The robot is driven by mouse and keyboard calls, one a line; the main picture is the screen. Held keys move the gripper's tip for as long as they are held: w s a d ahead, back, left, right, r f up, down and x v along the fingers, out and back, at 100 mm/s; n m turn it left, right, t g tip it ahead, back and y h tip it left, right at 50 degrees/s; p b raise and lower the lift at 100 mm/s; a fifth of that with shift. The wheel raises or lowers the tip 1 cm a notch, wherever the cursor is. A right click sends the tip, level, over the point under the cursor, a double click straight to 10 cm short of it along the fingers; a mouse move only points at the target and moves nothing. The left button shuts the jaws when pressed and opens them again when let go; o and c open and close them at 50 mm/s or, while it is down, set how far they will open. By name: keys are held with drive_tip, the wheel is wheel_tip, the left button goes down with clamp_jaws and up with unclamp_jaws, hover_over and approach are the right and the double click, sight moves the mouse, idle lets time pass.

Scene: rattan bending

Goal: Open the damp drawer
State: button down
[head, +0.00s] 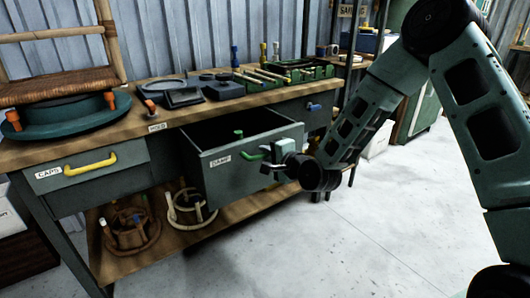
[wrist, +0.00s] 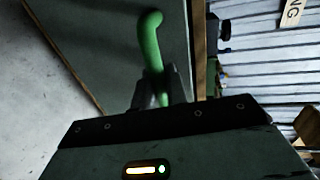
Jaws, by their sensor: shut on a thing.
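The damp drawer (head: 234,172), grey-green with a "DAMP" label, stands pulled well out of the workbench, and its dark inside shows from above. Its green handle (head: 252,156) is on the front face, to the right of the label. My gripper (head: 270,155) is at the handle, with its fingers closed around it. In the wrist view my fingers (wrist: 163,88) are shut on the green bar (wrist: 150,40), whose curved upper end sticks out beyond them. A small green object (head: 238,133) shows at the drawer's opening; I cannot tell what it is.
The caps drawer (head: 90,168), with a yellow handle, is shut at the left. Another drawer with a blue handle (head: 313,107) is at the right. The wooden bench top (head: 150,122) bears trays and tools. A lower shelf (head: 160,240) holds rattan pieces. The pale floor (head: 350,235) in front is clear.

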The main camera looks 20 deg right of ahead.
drive_tip(key=shift+s, duration=0.15)
drive_tip(key=c, duration=1.5)
unclamp_jaws()
drive_tip(key=shift+o, duration=0.2)
drive_tip(key=p+v, duration=1.4)
drive_tip(key=v, duration=0.3)
drive_tip(key=shift+s, duration=0.2)
drive_tip(key=shift+d, duration=0.15)
